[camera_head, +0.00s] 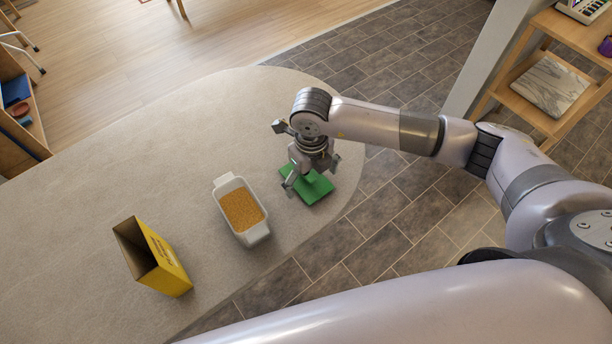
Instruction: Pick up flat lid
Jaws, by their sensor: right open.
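A flat green lid (318,188) with a raised part in its middle lies on the beige carpet, near the carpet's rounded edge. My right gripper (303,181) is over the lid, pointing down, with its fingers open around or just above the raised middle. I cannot tell whether the fingers touch it. The gripper and wrist hide the far side of the lid. My left gripper does not show.
A white tub (255,234) with orange-brown grains stands just left of the lid. A yellow open box (165,273) stands further left. A wooden shelf (549,52) is at the upper right. The carpet (130,130) further left is clear.

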